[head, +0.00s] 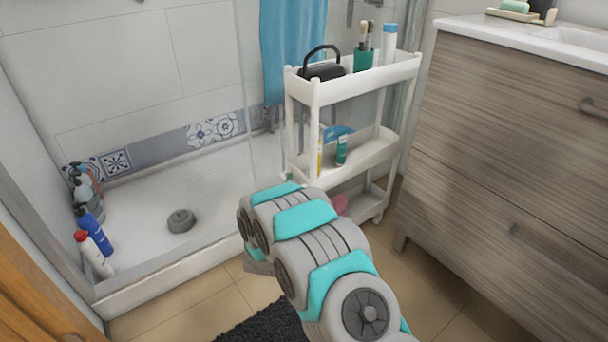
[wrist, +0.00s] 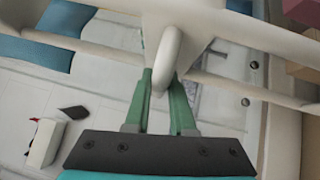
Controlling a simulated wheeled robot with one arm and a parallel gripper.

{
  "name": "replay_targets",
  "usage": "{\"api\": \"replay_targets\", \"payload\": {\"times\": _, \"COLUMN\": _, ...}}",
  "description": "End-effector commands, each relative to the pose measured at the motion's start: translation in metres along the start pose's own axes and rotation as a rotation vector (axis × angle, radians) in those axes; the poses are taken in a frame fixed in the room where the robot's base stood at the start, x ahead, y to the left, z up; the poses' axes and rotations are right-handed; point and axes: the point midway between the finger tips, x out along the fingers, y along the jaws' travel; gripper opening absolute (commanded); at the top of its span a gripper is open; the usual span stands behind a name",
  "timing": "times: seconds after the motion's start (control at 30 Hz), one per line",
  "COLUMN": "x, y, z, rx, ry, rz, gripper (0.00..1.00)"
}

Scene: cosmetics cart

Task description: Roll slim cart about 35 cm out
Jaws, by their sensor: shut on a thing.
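The slim white cart (head: 372,83) stands upright with three shelves between the shower and the wooden vanity. My arm reaches toward its near end in the head view and covers part of its lower section. The fingers are hidden there. In the wrist view my gripper (wrist: 161,82) has its green fingers closed on either side of a rounded white part of the cart (wrist: 167,50). A black-handled item (head: 322,70), a teal cup with brushes (head: 364,59) and a white-and-blue bottle (head: 388,45) stand on the top shelf. A teal tube (head: 341,150) is on the middle shelf.
The wooden vanity (head: 490,130) stands close at the cart's right. The shower tray (head: 150,215), with several bottles (head: 92,228) at its left, lies to the left. A dark mat (head: 265,322) lies in front; bare tile floor (head: 205,312) shows beside it.

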Motion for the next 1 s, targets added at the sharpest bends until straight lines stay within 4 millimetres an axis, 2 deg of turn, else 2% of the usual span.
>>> {"api": "replay_targets", "payload": {"times": 0.03, "x": -0.008, "y": 0.006, "z": -0.012, "rx": 0.001, "ry": 0.012, "rz": 0.004, "gripper": 0.00}}
{"api": "replay_targets", "payload": {"times": 0.1, "x": -0.016, "y": 0.008, "z": -0.021, "rx": 0.001, "ry": 0.012, "rz": 0.005, "gripper": 0.00}}
{"api": "replay_targets", "payload": {"times": 0.4, "x": -0.044, "y": 0.014, "z": -0.049, "rx": 0.001, "ry": 0.012, "rz": 0.004, "gripper": 0.00}}
{"api": "replay_targets", "payload": {"times": 0.7, "x": -0.056, "y": 0.016, "z": -0.060, "rx": 0.002, "ry": 0.011, "rz": 0.004, "gripper": 0.00}}
{"api": "replay_targets", "payload": {"times": 1.0, "x": -0.058, "y": 0.016, "z": -0.062, "rx": 0.002, "ry": 0.011, "rz": 0.004, "gripper": 0.00}}
